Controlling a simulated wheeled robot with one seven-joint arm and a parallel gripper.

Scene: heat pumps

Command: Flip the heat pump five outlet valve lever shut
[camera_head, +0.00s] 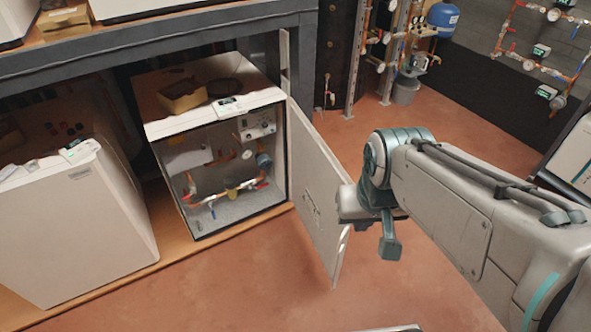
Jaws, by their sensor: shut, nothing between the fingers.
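An open white heat pump (215,110) stands on the lower wooden shelf, its inner pipework showing. I cannot read a number on it. Copper pipes inside carry small red levers (191,190), and a blue lever (211,208) hangs at the lower left. Another red-marked valve (262,180) sits at the right end of the low pipe. I cannot tell which is the outlet valve or how its lever is turned. My gripper (390,248) is shut and empty, pointing down, right of the open door panel and outside the heat pump.
The open door panel (316,185) stands out between my gripper and the heat pump. A closed white heat pump (75,225) stands to the left. The red floor (230,285) in front is mostly clear. A blue tank (442,18) and grey bucket (405,90) are at the back.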

